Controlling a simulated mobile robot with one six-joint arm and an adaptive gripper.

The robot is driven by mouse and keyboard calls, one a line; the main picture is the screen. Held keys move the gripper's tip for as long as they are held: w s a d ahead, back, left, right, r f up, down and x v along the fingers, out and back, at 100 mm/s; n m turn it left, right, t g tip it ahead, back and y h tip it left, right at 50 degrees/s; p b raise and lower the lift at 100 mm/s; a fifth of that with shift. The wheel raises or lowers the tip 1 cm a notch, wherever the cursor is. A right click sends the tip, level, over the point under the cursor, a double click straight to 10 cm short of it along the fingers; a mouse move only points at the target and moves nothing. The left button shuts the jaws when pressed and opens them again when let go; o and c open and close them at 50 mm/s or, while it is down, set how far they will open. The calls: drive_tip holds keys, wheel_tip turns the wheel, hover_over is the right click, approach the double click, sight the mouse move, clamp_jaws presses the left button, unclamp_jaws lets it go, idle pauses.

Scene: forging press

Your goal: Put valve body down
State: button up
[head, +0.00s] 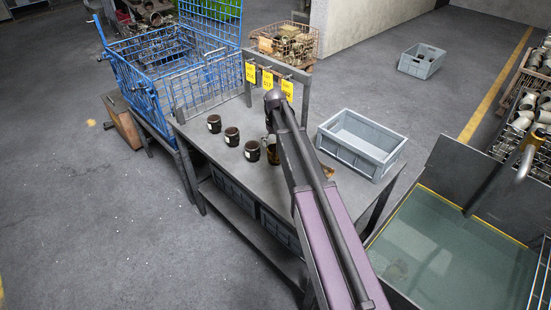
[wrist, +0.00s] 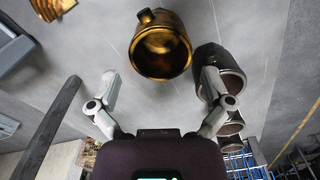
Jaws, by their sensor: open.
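A brass-brown valve body (wrist: 160,50) stands on the grey table, its round open mouth toward the wrist camera. In the head view it shows partly behind my arm (head: 272,156), at the near end of a row of dark valve bodies (head: 232,136). My gripper (wrist: 160,80) is open, with one finger to each side and a visible gap to the brass body. The right finger is close to a dark valve body (wrist: 218,72) in the wrist view; I cannot tell whether they touch. My arm hides most of the gripper in the head view.
The table (head: 225,168) carries a grey crate (head: 362,143) on the right and a rack with yellow tags (head: 268,80) at the back. A small brown part (head: 327,171) lies near the crate. A blue wire cage (head: 165,75) stands behind left. The table's front left is bare.

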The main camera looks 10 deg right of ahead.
sight(275, 151)
drive_tip(key=shift+f, duration=0.1)
drive_tip(key=shift+f+b, duration=2.55)
drive_tip(key=shift+b, duration=0.05)
drive_tip(key=c, duration=1)
drive_tip(key=shift+w+r, duration=0.1)
drive_tip(key=shift+r, duration=0.15)
wheel_tip(275, 151, up, 4)
drive_tip(key=p, duration=0.4)
drive_tip(key=shift+f, duration=0.2)
drive_tip(key=s, duration=1)
drive_tip(key=s+r+p, duration=0.1)
drive_tip(key=s, duration=0.5)
drive_tip(key=shift+a, duration=0.2)
